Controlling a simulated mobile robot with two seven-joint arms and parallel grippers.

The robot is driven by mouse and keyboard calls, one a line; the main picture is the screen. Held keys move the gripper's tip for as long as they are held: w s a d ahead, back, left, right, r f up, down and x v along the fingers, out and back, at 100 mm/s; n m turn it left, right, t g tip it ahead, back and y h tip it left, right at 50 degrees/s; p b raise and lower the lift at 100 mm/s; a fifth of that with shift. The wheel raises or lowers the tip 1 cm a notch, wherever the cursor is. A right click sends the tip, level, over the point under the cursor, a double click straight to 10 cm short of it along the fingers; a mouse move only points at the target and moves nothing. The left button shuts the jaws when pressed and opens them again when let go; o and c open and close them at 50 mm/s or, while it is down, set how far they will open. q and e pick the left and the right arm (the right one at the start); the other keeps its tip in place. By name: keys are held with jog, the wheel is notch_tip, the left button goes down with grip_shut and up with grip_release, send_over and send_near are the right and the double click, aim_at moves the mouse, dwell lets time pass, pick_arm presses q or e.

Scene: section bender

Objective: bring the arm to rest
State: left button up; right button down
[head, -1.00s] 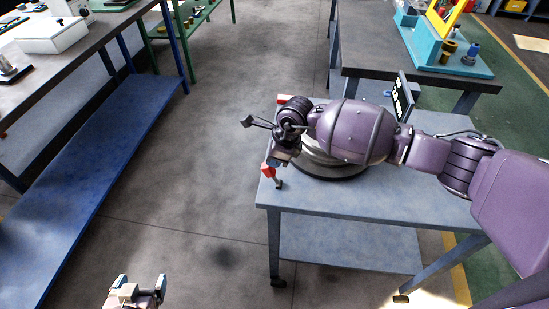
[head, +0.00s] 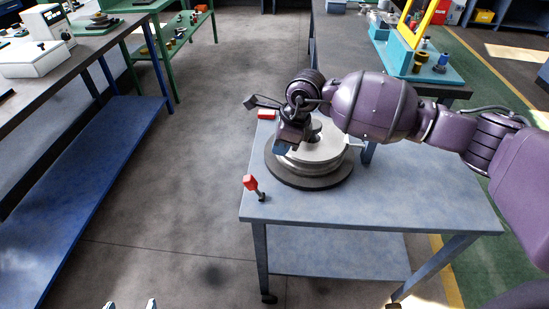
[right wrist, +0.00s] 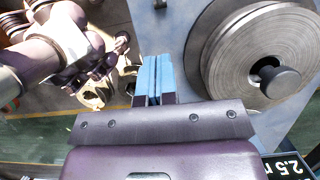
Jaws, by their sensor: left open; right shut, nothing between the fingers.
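My right arm reaches in from the right in the head view. Its right gripper (head: 282,148) is by the left side of the section bender's round grey disc (head: 310,158). In the right wrist view the blue fingers of the right gripper (right wrist: 157,75) are together with nothing between them. The disc, with a dark central knob, lies to their right in that view. My left gripper (head: 131,304) shows only its two fingertips at the bottom edge, set apart and empty; the rest is out of view.
The bender stands on a blue-grey table (head: 390,202). A workbench (head: 85,55) is at left, a turquoise fixture (head: 430,70) at back right. The floor between is clear.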

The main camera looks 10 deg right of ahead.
jog(key=shift+d+r, duration=0.15)
jog(key=shift+r, duration=0.4)
